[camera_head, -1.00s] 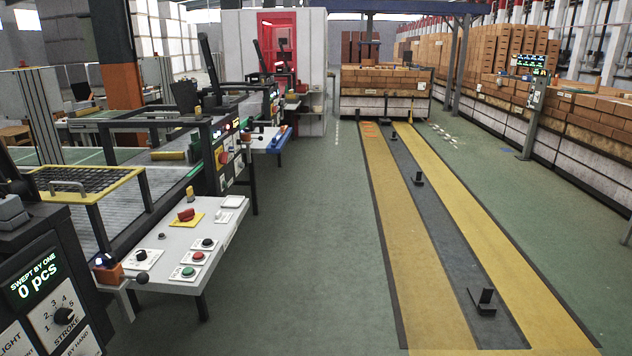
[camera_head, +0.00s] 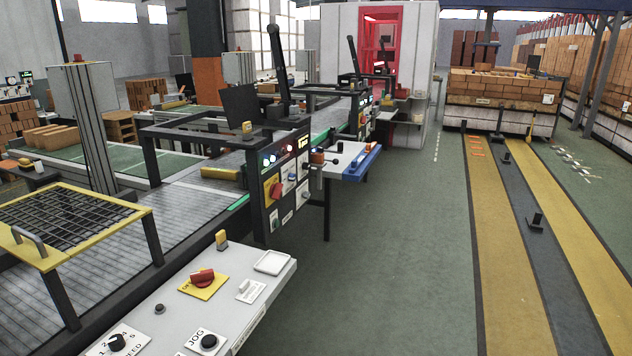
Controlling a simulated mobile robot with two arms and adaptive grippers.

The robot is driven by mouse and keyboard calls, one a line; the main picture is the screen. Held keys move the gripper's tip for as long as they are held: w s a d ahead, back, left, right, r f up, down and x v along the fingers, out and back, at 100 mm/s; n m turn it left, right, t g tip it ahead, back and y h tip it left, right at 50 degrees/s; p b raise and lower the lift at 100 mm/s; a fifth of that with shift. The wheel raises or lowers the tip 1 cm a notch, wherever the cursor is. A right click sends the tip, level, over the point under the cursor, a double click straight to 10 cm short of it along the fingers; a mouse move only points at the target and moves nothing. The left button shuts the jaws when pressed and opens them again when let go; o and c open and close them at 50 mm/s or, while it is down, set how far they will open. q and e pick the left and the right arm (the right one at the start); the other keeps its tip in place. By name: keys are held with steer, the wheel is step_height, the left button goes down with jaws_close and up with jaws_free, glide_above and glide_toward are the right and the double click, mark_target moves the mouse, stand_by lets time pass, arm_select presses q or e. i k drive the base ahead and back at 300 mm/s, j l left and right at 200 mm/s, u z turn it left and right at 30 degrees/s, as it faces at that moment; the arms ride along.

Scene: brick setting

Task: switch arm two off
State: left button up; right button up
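A dark control panel (camera_head: 286,180) stands upright at the middle left, with a red rotary switch on a yellow plate (camera_head: 273,190), lit lamps and several smaller knobs. Its labels are too small to read, so I cannot tell which switch belongs to arm two. A nearer white console (camera_head: 225,290) carries a red rotary switch on a yellow plate (camera_head: 203,280), a black knob marked JOG (camera_head: 208,342) and a speed dial (camera_head: 116,343). A second dark panel (camera_head: 364,118) stands farther back. Neither of my grippers shows in this view.
A yellow-framed mesh guard (camera_head: 75,222) and roller conveyor lie at the left. A small table with a blue edge (camera_head: 360,165) juts out beyond the panel. Green floor (camera_head: 400,260) is open at the centre, beside yellow lanes (camera_head: 520,230). A brick stack (camera_head: 502,85) stands at the back.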

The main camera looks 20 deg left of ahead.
mark_target(275, 190)
steer(key=i+u, duration=0.15)
steer(key=i, duration=0.45)
steer(key=i+l+u, duration=0.15)
steer(key=i, duration=0.4)
steer(key=i+l+u, duration=0.15)
steer(key=i, duration=0.45)
steer(key=l, duration=0.1)
